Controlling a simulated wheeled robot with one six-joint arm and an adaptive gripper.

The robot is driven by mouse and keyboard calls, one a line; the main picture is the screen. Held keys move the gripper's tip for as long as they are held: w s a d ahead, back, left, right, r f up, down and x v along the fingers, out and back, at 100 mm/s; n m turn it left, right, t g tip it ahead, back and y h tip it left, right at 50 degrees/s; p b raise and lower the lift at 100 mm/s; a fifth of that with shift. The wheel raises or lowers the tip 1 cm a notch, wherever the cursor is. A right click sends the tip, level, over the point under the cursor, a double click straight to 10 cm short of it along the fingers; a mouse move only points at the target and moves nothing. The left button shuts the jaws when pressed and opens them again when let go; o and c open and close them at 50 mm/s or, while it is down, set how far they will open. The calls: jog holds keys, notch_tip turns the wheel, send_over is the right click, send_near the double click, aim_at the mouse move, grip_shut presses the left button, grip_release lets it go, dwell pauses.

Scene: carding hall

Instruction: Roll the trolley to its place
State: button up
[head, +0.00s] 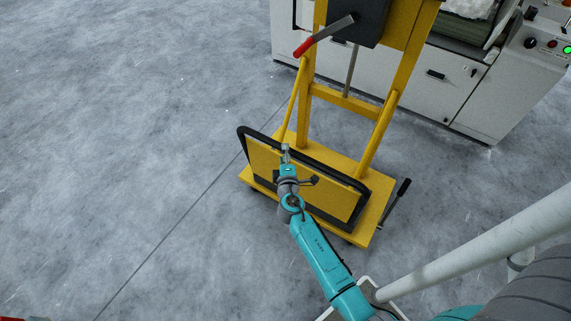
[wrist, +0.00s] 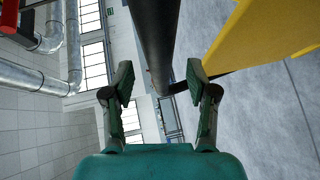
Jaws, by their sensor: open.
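The yellow trolley (head: 345,103) stands on the grey floor in the head view, with an upright frame, a low base and a black handle bar (head: 325,167) on its near side. My gripper (head: 286,150) is at the upper run of that bar, left of its middle. In the wrist view my gripper (wrist: 159,80) is open, its two fingers apart. The black bar (wrist: 156,40) runs down into the gap between them; the fingers are not closed on it. Whether a finger touches it I cannot tell. No marked place for the trolley is clear in view.
A pale machine cabinet (head: 458,95) with a button panel (head: 550,45) stands behind and right of the trolley. A red-tipped lever (head: 325,34) and a black-gripped side lever (head: 395,203) stick out from the trolley. The floor (head: 120,130) to the left is clear.

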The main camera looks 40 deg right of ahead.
jog(key=shift+x, duration=1.65)
grip_shut()
